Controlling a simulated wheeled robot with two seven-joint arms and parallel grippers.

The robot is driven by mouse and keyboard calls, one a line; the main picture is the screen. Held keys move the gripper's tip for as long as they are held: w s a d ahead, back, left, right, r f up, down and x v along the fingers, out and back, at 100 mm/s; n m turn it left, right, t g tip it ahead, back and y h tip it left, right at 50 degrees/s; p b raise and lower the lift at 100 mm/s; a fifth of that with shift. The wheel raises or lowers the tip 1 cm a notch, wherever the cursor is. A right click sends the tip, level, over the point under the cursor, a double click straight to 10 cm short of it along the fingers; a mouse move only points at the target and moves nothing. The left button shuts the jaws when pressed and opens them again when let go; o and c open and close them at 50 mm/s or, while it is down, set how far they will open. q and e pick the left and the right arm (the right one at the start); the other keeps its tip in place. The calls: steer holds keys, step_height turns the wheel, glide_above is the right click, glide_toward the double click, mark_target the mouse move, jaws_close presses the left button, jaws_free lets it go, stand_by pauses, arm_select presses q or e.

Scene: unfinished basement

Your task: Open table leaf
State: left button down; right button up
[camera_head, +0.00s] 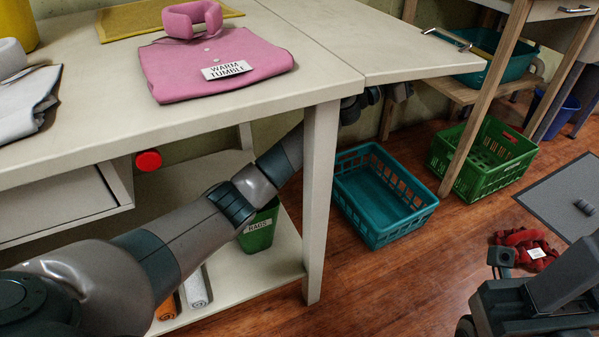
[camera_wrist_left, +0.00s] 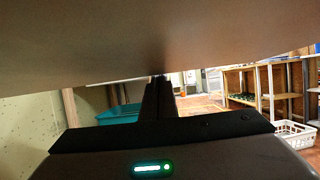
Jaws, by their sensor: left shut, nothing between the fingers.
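The cream table (camera_head: 200,95) has a leaf (camera_head: 400,52) on its right side. The leaf stands out roughly level with the top. My left arm reaches under the table past its front leg, and its end is mostly hidden below the leaf in the head view. In the left wrist view my left gripper (camera_wrist_left: 158,98) is shut and empty, its tips at or very near the leaf's underside (camera_wrist_left: 150,40). I cannot tell whether they touch. Dark parts of my right arm show at the head view's lower right; its jaw state is unclear.
A teal basket (camera_head: 375,195) stands on the floor below the leaf, with a green crate (camera_head: 480,155) to its right. A pink folded cloth (camera_head: 205,65) lies on the tabletop. A green bin (camera_head: 260,228) stands on the lower shelf.

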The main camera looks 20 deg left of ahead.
arm_select(q)
steer(key=p+v, duration=0.2)
steer(key=v, duration=1.5)
steer(key=shift+a+p, duration=0.25)
steer(key=shift+p, duration=0.05)
steer(key=shift+s, duration=0.15)
